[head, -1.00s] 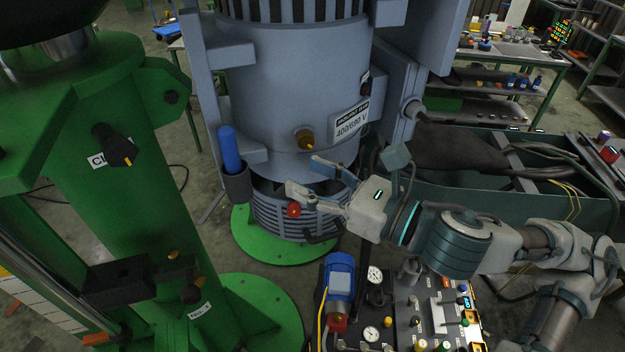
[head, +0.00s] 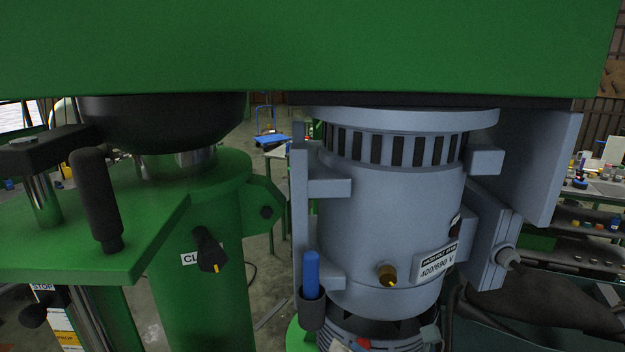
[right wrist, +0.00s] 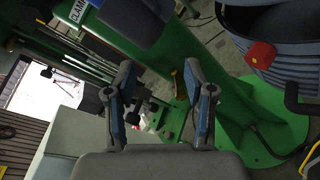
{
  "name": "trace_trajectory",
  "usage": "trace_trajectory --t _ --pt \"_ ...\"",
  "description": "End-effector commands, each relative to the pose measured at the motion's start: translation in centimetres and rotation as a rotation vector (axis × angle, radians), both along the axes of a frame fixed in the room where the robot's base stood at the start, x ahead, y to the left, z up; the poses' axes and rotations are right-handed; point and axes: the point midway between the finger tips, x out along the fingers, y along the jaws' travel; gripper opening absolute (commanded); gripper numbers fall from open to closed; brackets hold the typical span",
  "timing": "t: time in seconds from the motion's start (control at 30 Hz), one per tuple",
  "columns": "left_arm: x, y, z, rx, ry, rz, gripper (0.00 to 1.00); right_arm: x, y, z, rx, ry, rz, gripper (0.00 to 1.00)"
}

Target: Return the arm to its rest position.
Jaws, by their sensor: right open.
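My right gripper (right wrist: 160,92) is open in the right wrist view, its two blue-padded fingers apart with nothing between them. Behind the fingers is the green column with its base. The rest of the right arm is cut off below. My left gripper is not in view.
A green press column (head: 195,290) with a black clamp knob (head: 209,250) stands left. A green beam (head: 310,45) spans the top. Shelves stand far right.

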Motion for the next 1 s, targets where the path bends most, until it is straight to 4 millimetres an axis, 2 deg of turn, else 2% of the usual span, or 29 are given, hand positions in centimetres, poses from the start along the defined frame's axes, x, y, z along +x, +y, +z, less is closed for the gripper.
trace_trajectory --t 0.03,0.27,0.57,0.77,0.87,1.0 --pt "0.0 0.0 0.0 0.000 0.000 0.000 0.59 0.3 0.4 -1.8 0.059 0.075 -0.013 0.54" --pt "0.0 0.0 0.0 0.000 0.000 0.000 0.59 1.5 0.4 -8.7 0.348 0.401 -0.146 0.54" --pt "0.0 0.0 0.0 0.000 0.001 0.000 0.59 1.2 -1.6 -19.4 0.746 0.832 -0.445 0.54" --pt "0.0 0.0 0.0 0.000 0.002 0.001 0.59 -1.0 -4.3 -27.8 1.008 1.093 -0.742 0.54" --pt "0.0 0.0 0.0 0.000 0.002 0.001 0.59 -3.2 -5.9 -32.2 1.136 1.203 -0.924 0.54" --pt "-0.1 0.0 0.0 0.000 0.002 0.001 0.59 -7.5 -8.5 -38.3 1.299 1.325 -1.218 0.54"
